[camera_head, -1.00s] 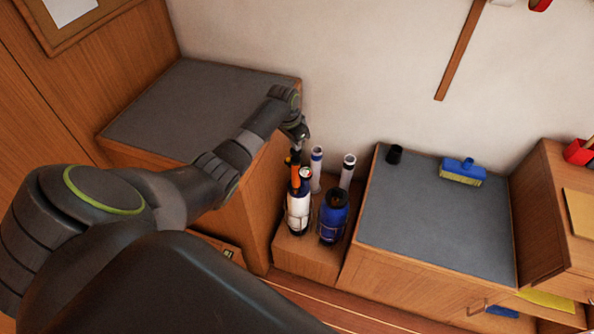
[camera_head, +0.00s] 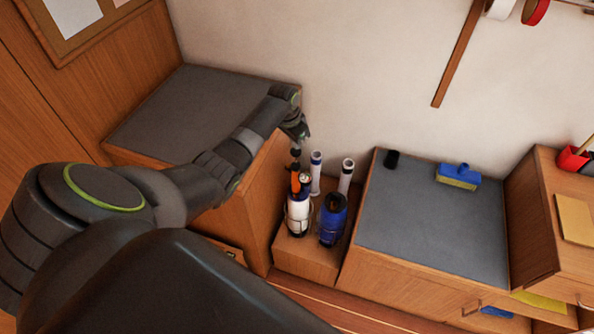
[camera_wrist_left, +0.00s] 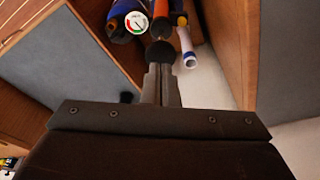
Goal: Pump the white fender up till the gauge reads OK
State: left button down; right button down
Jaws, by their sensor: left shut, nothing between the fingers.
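The white fender (camera_head: 298,218) stands upright in a wire holder on a low wooden ledge, with a blue upper end. A round gauge (camera_head: 305,177) sits at its top. In the left wrist view the gauge (camera_wrist_left: 136,22) shows a white dial with red and green marks; the needle's exact reading is too small to tell. An orange pump (camera_head: 295,184) with a black knob (camera_head: 295,153) stands beside it; the knob (camera_wrist_left: 160,52) also shows in the wrist view. My left gripper (camera_head: 302,134) is shut and empty just above the knob; contact is unclear. My right gripper is not in view.
A blue fender (camera_head: 333,220) stands to the right of the white one, with two white tubes (camera_head: 316,172) (camera_head: 346,176) behind. Grey-topped cabinets (camera_head: 195,110) (camera_head: 430,220) flank the ledge.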

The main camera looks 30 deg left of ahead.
aim_at(294, 152)
pick_arm(q)
jog(key=shift+s+f+b, duration=0.1)
jog(key=shift+f+b, duration=2.05)
jog(key=shift+f, duration=0.95)
notch_tip(294, 152, up, 6)
jog(key=p, duration=0.6)
jog(key=shift+r, duration=0.15)
notch_tip(294, 152, up, 3)
jog(key=p, duration=0.3)
jog(key=shift+r, duration=0.95)
